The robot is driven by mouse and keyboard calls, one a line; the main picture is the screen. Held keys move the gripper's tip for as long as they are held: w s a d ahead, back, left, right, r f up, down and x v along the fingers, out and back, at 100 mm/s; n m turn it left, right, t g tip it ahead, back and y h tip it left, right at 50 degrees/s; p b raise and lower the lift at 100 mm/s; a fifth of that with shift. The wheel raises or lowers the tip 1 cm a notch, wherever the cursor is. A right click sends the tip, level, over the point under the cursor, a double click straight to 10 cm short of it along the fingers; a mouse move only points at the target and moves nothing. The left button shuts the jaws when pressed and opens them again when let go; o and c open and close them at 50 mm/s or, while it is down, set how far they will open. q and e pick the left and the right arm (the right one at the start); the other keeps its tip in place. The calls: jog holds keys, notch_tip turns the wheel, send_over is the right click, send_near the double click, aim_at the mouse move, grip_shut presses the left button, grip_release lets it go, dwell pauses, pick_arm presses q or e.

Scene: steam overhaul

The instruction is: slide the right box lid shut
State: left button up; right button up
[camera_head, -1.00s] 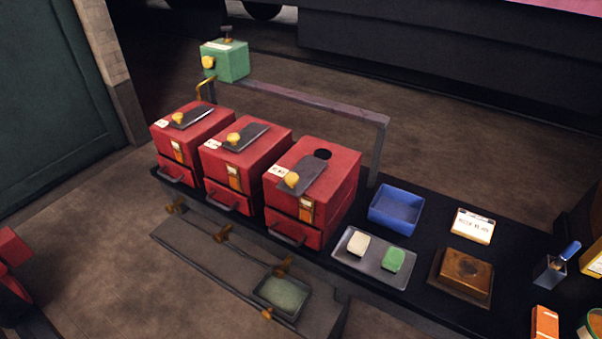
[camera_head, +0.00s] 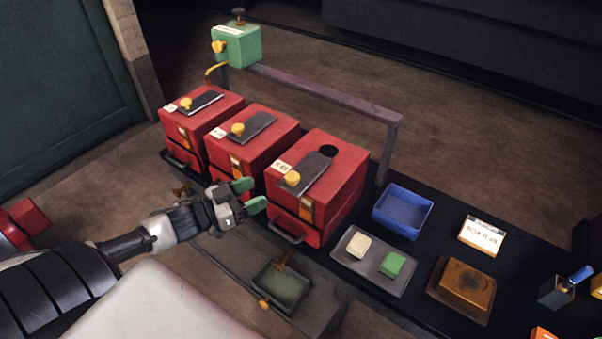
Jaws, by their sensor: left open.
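The right red box (camera_head: 341,185) stands at the right end of a row of three. Its dark sliding lid (camera_head: 310,175) lies on top with a yellow knob (camera_head: 292,179) at its near end. My left gripper (camera_head: 250,195) is open and empty, with green fingertips, in front of the gap between the middle and right boxes. It is left of and lower than the knob in the picture, apart from it. My right gripper is not in view.
The middle red box (camera_head: 265,144) and left red box (camera_head: 211,112) have dark lids with yellow knobs. A rail (camera_head: 320,92) runs behind them. A blue tray (camera_head: 402,210), a grey tray (camera_head: 352,264) with two blocks and a brown block (camera_head: 467,283) lie to the right.

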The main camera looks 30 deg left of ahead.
aim_at(286, 179)
pick_arm(q)
jog(key=x, duration=1)
jog(key=shift+w+f+p, duration=0.1)
jog(key=shift+w+p, duration=0.05)
jog(key=shift+p, duration=0.2)
jog(key=shift+c, duration=0.4)
grip_shut()
jog(key=shift+w, duration=0.35)
jog(key=w, duration=0.3)
jog(key=shift+w+d+f, duration=0.15)
jog(key=shift+o, duration=0.4)
grip_release()
jog(key=shift+s+r, duration=0.2)
jog(key=shift+s, duration=0.25)
jog(key=shift+w, duration=0.2)
jog(key=b+v, duration=0.1)
jog(key=v, duration=1)
